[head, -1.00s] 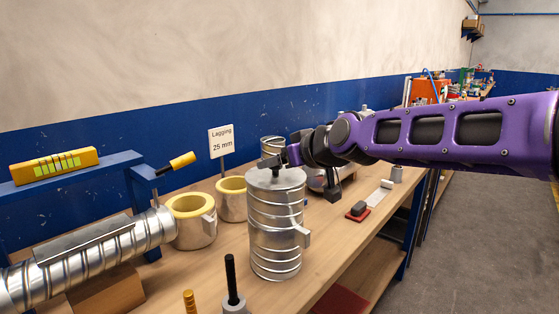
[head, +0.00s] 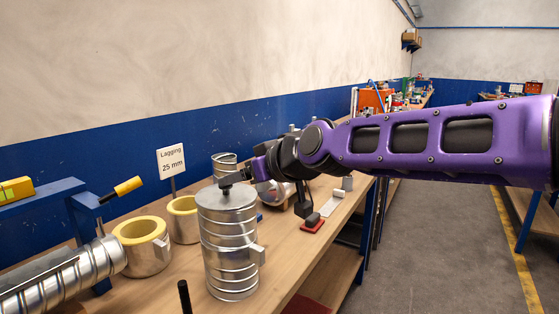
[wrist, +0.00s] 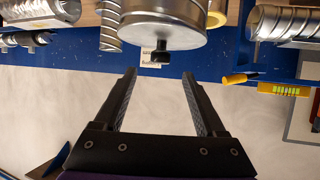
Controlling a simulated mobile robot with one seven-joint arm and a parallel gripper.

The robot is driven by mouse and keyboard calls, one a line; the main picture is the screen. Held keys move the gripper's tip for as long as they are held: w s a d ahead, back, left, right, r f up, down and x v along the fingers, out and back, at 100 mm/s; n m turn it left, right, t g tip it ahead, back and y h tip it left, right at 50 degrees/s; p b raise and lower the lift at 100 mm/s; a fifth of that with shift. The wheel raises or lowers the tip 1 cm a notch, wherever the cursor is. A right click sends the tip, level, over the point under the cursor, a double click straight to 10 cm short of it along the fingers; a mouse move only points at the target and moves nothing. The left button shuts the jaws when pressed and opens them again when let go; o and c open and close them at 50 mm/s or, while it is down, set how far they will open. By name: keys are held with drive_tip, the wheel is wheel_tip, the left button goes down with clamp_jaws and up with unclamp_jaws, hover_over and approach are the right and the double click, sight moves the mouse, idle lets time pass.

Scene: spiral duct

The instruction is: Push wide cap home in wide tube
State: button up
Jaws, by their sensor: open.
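The wide tube (head: 230,250) is a silver spiral duct standing upright on the bench, with a small tab on its right side. The wide cap (head: 212,199) is a flat metal disc with a dark knob, covering the tube's top; how deep it sits I cannot tell. In the wrist view, which looks upside down, the cap (wrist: 150,32) is at top centre with its knob pointing down the picture. My gripper (wrist: 160,76) is open and empty, with the knob just beyond its fingertips. In the head view my gripper (head: 246,177) is right of the knob.
Yellow-lined lagging rings (head: 146,258) stand left of the tube, near a "Lagging 25 mm" sign (head: 171,160). A horizontal spiral duct (head: 65,277) lies at left. A dark rod (head: 184,297) stands in front. A red pad with a dark block (head: 312,224) lies to the right.

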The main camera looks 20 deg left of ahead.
drive_tip(key=p+v, duration=0.3)
drive_tip(key=v, duration=0.9)
drive_tip(key=shift+f, duration=0.15)
idle(0.6)
